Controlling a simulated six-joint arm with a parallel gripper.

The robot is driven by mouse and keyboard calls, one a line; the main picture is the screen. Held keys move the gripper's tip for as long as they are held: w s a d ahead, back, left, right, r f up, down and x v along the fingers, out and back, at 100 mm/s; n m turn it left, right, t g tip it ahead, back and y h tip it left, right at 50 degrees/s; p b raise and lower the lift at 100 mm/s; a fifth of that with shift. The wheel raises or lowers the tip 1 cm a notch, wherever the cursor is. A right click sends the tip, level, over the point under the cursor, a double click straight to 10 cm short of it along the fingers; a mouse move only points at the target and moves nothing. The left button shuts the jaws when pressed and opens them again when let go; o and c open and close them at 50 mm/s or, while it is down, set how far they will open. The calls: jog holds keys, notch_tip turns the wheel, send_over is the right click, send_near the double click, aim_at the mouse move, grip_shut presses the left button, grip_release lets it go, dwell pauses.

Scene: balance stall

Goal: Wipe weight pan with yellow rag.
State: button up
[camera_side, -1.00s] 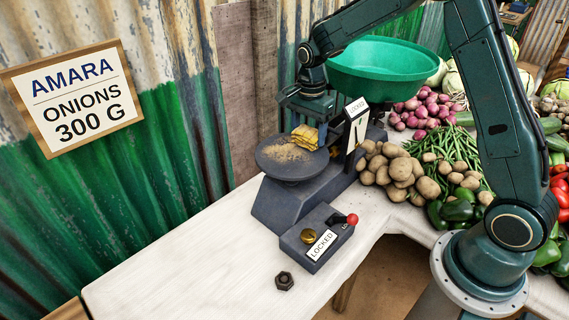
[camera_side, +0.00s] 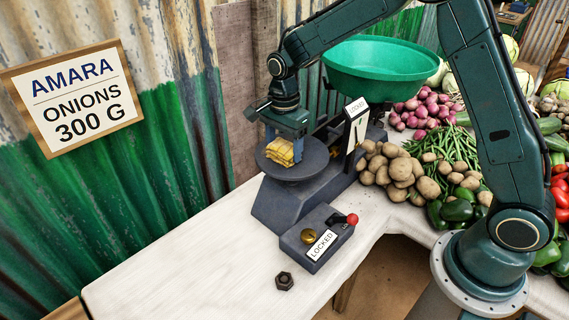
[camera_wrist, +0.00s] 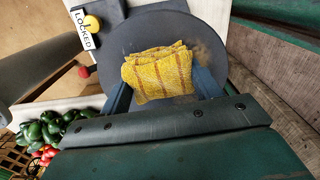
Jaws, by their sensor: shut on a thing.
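The dark round weight pan (camera_side: 312,165) sits on the near side of the balance scale. My gripper (camera_side: 284,142) is over the pan, shut on the folded yellow rag (camera_side: 282,152), which appears to rest on the pan. In the wrist view, the yellow checked rag (camera_wrist: 158,73) is between my fingers (camera_wrist: 163,92), over the grey pan (camera_wrist: 150,27). A faint brownish dust smear (camera_wrist: 206,47) shows on the pan beside the rag. Part of the pan is hidden under the rag and my gripper.
The green bowl (camera_side: 380,68) stands behind the pan. A lock box (camera_side: 318,238) with a red-knobbed lever (camera_side: 352,219) reads LOCKED. A dark hex nut (camera_side: 284,281) lies on the white table. Potatoes (camera_side: 400,172) lie right of the scale. The table's left front is clear.

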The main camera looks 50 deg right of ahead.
aim_at(269, 145)
jog(key=shift+a, duration=1.6)
jog(key=shift+w, duration=1.2)
jog(key=shift+w+d, duration=0.1)
jog(key=shift+d, duration=5.95)
jog(key=shift+d+r, duration=0.1)
jog(key=shift+r, duration=0.05)
notch_tip(269, 145, up, 8)
